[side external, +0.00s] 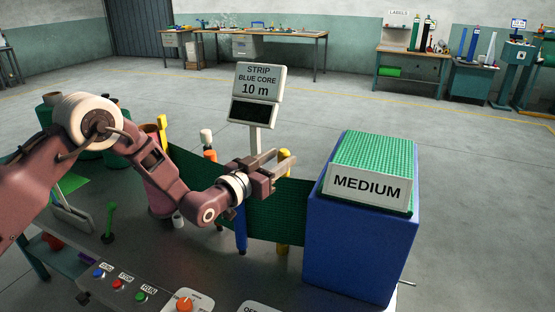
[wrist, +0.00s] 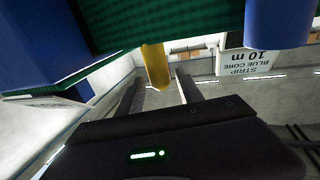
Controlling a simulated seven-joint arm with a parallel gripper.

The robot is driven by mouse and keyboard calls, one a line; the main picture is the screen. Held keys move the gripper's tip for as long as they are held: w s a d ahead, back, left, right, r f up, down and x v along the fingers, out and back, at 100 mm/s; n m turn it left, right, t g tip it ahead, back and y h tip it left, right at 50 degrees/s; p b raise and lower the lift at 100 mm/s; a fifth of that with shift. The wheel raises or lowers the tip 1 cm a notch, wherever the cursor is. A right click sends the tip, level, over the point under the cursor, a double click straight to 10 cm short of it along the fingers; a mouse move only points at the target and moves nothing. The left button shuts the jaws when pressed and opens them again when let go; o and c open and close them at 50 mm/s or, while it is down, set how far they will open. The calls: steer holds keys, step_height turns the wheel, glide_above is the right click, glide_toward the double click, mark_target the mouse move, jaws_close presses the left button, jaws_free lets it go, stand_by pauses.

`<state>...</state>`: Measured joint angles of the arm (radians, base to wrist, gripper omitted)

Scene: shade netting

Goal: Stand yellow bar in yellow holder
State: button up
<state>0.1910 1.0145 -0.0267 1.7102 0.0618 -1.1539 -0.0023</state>
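A yellow bar (side external: 284,154) shows its top just beyond my gripper; a yellow piece (side external: 283,249) below the netting, in line with it, seems to be its lower end. The green netting hides the middle. In the wrist view the yellow bar's rounded end (wrist: 156,68) appears between my fingers, with visible gaps either side. My gripper (side external: 288,171) is open and does not visibly touch the bar. Another yellow piece (side external: 162,122) stands behind my arm at left; I cannot tell whether it is the holder.
A display sign (side external: 256,95) stands behind. A control panel (side external: 130,285) with buttons lies in front.

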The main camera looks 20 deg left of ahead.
steer(key=shift+o, duration=0.4)
steer(key=shift+s, duration=0.1)
steer(key=v, duration=0.7)
steer(key=s+a+r+n+g+y, duration=0.1)
steer(key=s+a+r+g+y, duration=0.3)
steer(key=s+a+r, duration=0.6)
steer(key=s+a+n+g, duration=0.2)
steer(key=s+g, duration=0.5)
steer(key=s, duration=2.4)
steer(key=shift+s+a+f+g+y, duration=0.3)
steer(key=shift+a+g, duration=0.1)
steer(key=shift+a, duration=0.1)
